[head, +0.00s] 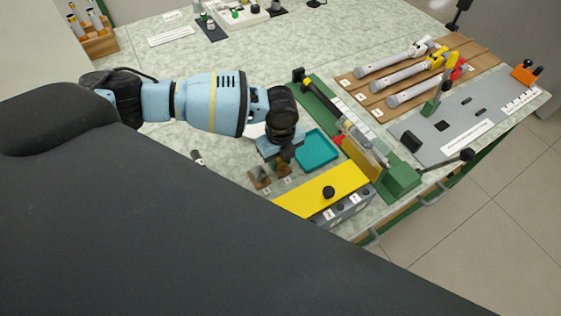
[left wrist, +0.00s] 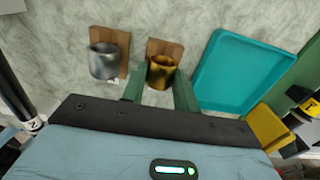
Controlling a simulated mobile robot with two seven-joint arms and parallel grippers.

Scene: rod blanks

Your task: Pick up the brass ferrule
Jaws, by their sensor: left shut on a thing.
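The brass ferrule (left wrist: 162,76) is a short gold-coloured tube standing open end up in front of a small brown wooden block (left wrist: 167,47) in the left wrist view. My left gripper (left wrist: 161,82) has its two green fingers on either side of it and is shut on it. In the head view my left gripper (head: 284,156) points down beside the teal tray, and its fingers partly hide the ferrule. A grey steel ferrule (left wrist: 103,62) stands to the left on a similar block. My right gripper is not in view.
A teal tray (head: 316,149) lies close to the right of my gripper. A yellow-topped box (head: 305,200) with a black knob is nearer, and a green fixture (head: 400,180) stands to the right. Grey rods (head: 395,72) rest on a brown rack at the back right.

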